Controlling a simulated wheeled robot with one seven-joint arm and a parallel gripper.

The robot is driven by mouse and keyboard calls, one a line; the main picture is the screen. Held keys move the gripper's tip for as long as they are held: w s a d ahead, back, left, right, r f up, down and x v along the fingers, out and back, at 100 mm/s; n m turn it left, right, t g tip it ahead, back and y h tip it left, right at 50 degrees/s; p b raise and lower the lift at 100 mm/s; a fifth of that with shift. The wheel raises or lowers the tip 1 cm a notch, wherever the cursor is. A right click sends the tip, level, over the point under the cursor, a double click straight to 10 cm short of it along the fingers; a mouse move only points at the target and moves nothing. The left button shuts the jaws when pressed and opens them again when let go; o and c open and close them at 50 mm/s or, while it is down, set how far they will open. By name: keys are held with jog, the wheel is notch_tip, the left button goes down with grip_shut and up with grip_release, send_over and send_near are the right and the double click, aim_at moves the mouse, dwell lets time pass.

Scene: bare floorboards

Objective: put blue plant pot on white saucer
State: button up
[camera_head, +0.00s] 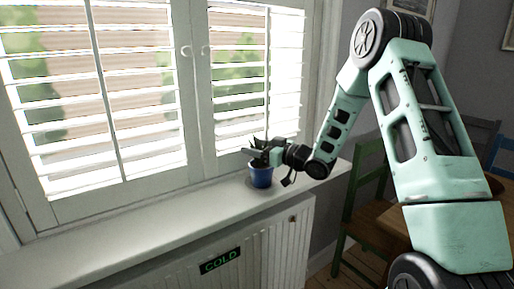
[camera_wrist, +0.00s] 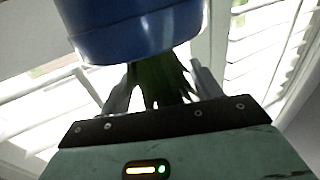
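The blue plant pot (camera_head: 261,177), with dark green leaves, stands upright on the white windowsill. A thin round saucer (camera_head: 249,184), greyish in the shade, shows under and around its base; I cannot tell whether the pot touches it. My gripper (camera_head: 259,156) is at the leaves, just above the pot's rim. In the wrist view the blue pot (camera_wrist: 135,28) fills the top and hides the fingertips. The two fingers of my gripper (camera_wrist: 163,80) are apart, on either side of the leaves (camera_wrist: 160,80). No clear grip on the pot shows.
The windowsill (camera_head: 130,235) is clear to the left of the pot. Shuttered windows (camera_head: 200,100) stand close behind it. A radiator with a COLD sign (camera_head: 220,260) is below. Chairs (camera_head: 365,190) and a wooden table (camera_head: 395,222) are at the right.

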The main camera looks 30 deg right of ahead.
aim_at(268, 172)
jog(key=b+v, duration=0.1)
jog(key=v, duration=1.1)
dwell(0.4)
jog(key=a+f+g+h, duration=0.1)
jog(key=h, duration=0.1)
jog(key=a+f+m+g+h, duration=0.1)
jog(key=g+h, duration=0.1)
jog(key=w+a+f+m+g+h, duration=0.1)
jog(key=a+f+h, duration=0.1)
jog(key=shift+g+h, duration=0.3)
jog(key=shift+g, duration=0.1)
jog(key=s+a+f+m+g, duration=0.1)
jog(key=s+a+g, duration=0.35)
jog(key=s, duration=0.35)
jog(key=s+a+f+m+g, duration=0.2)
jog(key=s+a+g, duration=0.3)
jog(key=s, duration=0.4)
jog(key=s+a+r+n+g+p, duration=0.1)
jog(key=s+a+r+n+p, duration=0.1)
jog(key=s+a, duration=0.4)
jog(key=s+a+r+n+g+p, duration=0.1)
jog(key=s+a+r+n, duration=0.4)
jog(key=a, duration=0.8)
jog(key=shift+s+r+n+p, duration=0.3)
jog(key=shift+s+n+p, duration=0.1)
jog(key=shift+s+p, duration=0.55)
